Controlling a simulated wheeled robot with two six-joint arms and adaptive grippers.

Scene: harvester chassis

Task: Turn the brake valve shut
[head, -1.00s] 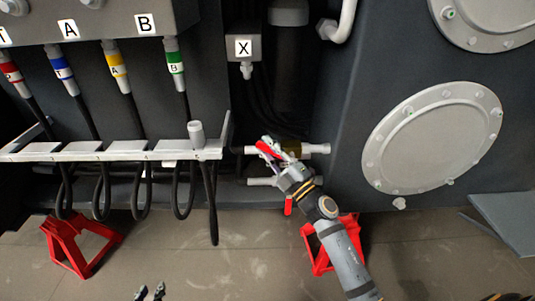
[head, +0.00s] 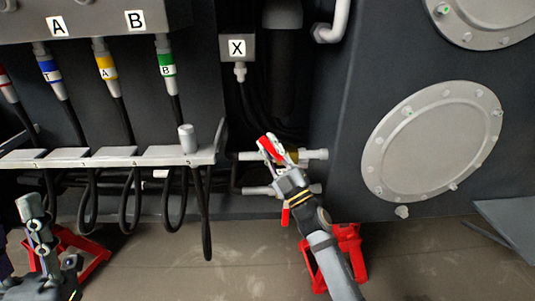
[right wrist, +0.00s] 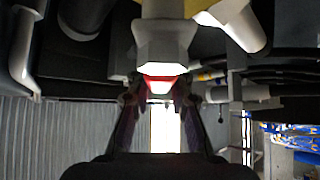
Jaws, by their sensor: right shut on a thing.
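The brake valve (head: 293,157) is a pale fitting with a brass-coloured middle on a short horizontal pipe, low between the hose bank and the right panel. Its red handle (head: 269,146) tilts up and left, across the pipe. My right gripper (head: 274,151) is shut on the handle. In the right wrist view, a red and white piece (right wrist: 160,82) sits between the fingertips, just below the grey valve body (right wrist: 165,45); the fingers partly hide it. My left gripper (head: 52,235) is at the lower left, its fingers apart and empty, touching nothing visible.
A second pipe (head: 262,190) with a hanging red handle (head: 285,217) lies just below, close to my right wrist. A grey bracket (head: 150,155) with looped black hoses is to the left. Red stands (head: 345,245) are on the floor. A round bolted cover (head: 432,140) is at right.

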